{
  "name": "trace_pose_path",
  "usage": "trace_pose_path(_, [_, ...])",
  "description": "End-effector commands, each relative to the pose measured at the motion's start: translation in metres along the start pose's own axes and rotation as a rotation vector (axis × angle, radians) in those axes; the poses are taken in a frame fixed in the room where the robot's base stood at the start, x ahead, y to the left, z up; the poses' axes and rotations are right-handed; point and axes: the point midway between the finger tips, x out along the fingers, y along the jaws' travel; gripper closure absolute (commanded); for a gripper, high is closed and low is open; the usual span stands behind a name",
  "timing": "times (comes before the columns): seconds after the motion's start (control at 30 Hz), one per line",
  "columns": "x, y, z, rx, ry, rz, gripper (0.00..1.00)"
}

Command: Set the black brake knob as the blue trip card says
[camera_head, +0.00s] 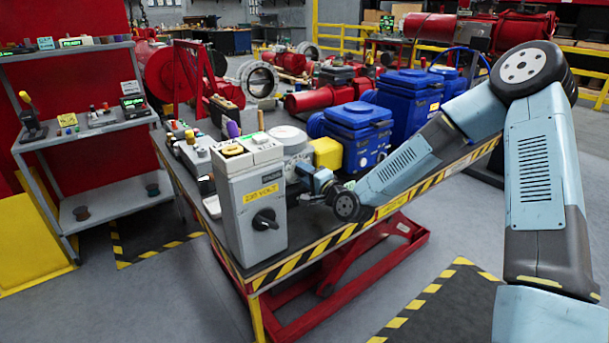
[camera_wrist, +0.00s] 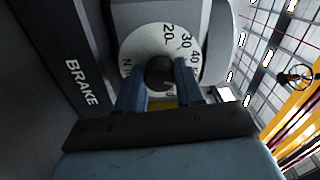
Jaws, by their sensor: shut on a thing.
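In the wrist view the black brake knob (camera_wrist: 160,71) sits at the centre of a pale round dial (camera_wrist: 146,44) marked N, 20, 30 and 40. Further marks lower down are partly hidden by my fingers. The word BRAKE (camera_wrist: 81,82) is printed on the dark panel at left. My gripper (camera_wrist: 158,78) has one blue finger on each side of the knob and is shut on it. I cannot make out where the knob points. In the head view my gripper (camera_head: 306,172) is behind the grey 230 VOLT box, and the brake knob is hidden there. I cannot identify the blue trip card.
The grey 230 VOLT box (camera_head: 250,203) with its own black rotary switch (camera_head: 266,219) stands at the bench's near corner, close to my wrist. A yellow block (camera_head: 327,153) and blue actuators (camera_head: 358,135) stand behind my arm. A grey shelf (camera_head: 85,133) is at left.

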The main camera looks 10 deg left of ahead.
Motion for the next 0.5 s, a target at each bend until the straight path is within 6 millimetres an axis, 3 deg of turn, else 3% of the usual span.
trace_pose_path(0.27, [-0.0015,0.0043,-0.0044,0.001,0.008,0.009,0.94])
trace_pose_path(0.3, [-0.0016,0.0044,-0.0045,0.001,0.008,0.009,0.62])
trace_pose_path(0.5, [-0.0011,0.0030,-0.0030,0.000,0.006,0.006,0.43])
